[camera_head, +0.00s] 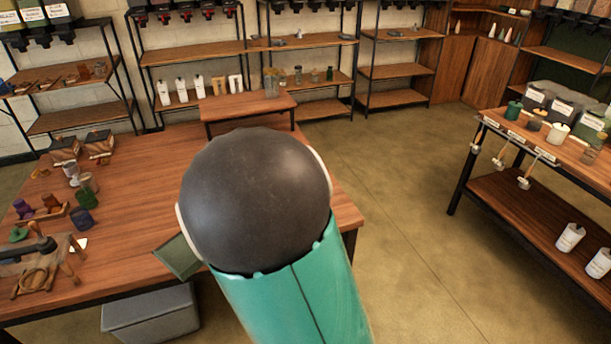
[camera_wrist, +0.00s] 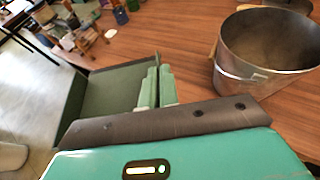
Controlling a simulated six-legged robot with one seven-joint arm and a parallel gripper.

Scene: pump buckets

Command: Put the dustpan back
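The dustpan is a dark green, shallow pan. It shows in the wrist view (camera_wrist: 112,92) to the left of my fingers, and a corner of it in the head view (camera_head: 178,258), beside my arm at the table's front edge. My gripper (camera_wrist: 159,88) has its two pale green fingers close together at the pan's right side. It appears shut on the dustpan; the gripped part is hidden between the fingers. My arm hides the gripper in the head view.
A metal bucket (camera_wrist: 235,72) stands on the wooden table (camera_head: 120,255), right of the gripper in the wrist view. Jars and tools crowd the table's left side. A grey bin (camera_head: 152,318) is below. Open floor (camera_head: 420,230) lies right, before another shelved table (camera_head: 530,215).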

